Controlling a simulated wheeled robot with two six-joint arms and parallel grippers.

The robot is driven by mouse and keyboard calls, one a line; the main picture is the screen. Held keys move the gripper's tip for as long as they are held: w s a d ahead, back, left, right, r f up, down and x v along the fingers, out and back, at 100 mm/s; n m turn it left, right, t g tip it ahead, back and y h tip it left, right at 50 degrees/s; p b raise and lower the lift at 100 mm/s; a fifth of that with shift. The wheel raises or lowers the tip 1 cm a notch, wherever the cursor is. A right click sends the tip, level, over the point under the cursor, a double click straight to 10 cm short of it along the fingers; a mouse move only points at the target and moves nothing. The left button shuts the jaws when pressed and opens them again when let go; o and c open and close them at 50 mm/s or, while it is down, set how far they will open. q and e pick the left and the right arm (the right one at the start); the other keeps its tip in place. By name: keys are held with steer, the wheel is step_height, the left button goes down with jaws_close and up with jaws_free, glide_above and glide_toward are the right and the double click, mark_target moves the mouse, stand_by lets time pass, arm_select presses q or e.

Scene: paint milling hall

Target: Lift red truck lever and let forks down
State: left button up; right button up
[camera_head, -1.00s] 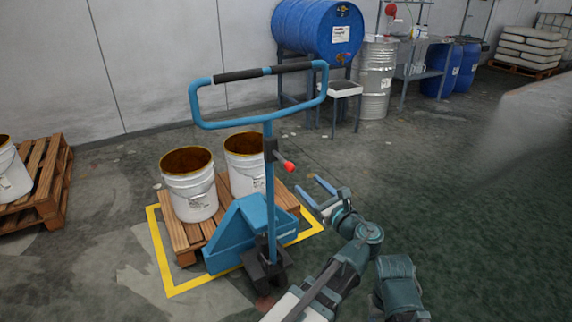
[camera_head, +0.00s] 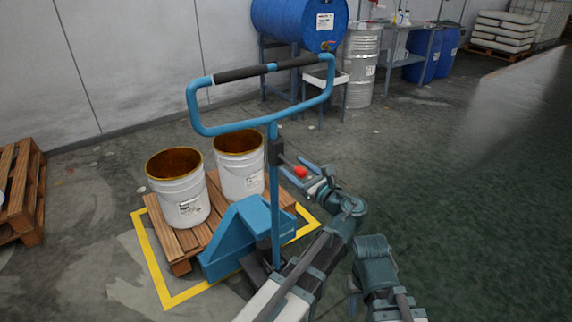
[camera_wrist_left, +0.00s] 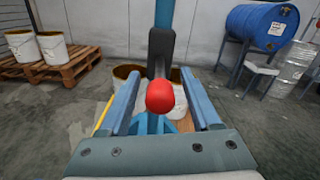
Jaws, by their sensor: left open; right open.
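The blue pallet truck (camera_head: 236,238) stands with its forks at a wooden pallet (camera_head: 176,238) bearing two white pails. Its looped handle (camera_head: 187,107) rises toward me. A short lever with a red knob (camera_head: 300,172) sticks out from the handle's post. My left gripper (camera_head: 310,176) is open at the knob.
Yellow floor marking (camera_head: 148,262) frames the pallet. A blue drum (camera_head: 290,22) on a stand, a metal drum (camera_head: 360,72) and a bench are behind. Another pallet (camera_head: 22,195) is at far left. The floor to the right is clear.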

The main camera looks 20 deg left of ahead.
arm_select(q)
jaws_close()
stand_by(0.3)
stand_by(1.1)
